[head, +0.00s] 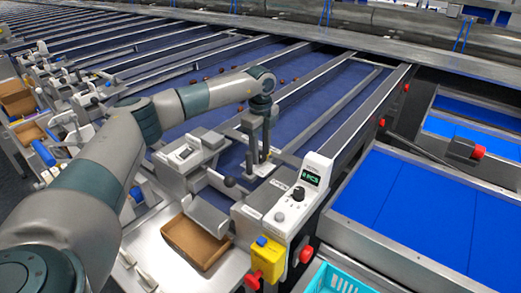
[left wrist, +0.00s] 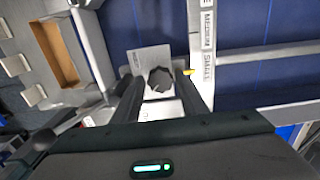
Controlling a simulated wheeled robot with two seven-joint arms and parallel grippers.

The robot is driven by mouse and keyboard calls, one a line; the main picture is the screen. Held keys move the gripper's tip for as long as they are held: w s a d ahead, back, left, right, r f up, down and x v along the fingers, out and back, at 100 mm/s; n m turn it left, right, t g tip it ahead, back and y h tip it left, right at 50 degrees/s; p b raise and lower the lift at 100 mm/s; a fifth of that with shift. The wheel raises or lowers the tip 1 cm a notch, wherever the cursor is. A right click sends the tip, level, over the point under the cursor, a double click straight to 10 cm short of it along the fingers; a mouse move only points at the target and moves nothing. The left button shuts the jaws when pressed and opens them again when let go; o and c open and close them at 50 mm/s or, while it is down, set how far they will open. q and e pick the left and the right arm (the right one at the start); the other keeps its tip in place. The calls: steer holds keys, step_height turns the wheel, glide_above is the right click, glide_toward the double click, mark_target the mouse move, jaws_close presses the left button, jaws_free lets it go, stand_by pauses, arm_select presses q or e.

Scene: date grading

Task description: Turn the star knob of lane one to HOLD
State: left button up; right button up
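The black star knob (left wrist: 160,79) sits on a pale plate (left wrist: 150,58) in the left wrist view. Small lettering at the plate's left edge is too small to read. My left gripper (head: 257,167) points down over the lane machinery in the head view, its two fingers apart. In the left wrist view the open left gripper (left wrist: 162,88) has a dark finger on each side of the knob, with gaps visible. I cannot tell whether the fingertips are level with the knob or above it. The head view does not show the knob clearly. My right gripper is out of view.
A white control box (head: 316,171) with a lit display and dark dial stands right of the gripper. A cardboard tray (head: 196,243) lies in front. A strip labelled MEDIUM and SMALL (left wrist: 208,45) runs beside the plate.

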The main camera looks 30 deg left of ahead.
arm_select(q)
steer(key=c, duration=0.8)
steer(key=shift+o, duration=0.2)
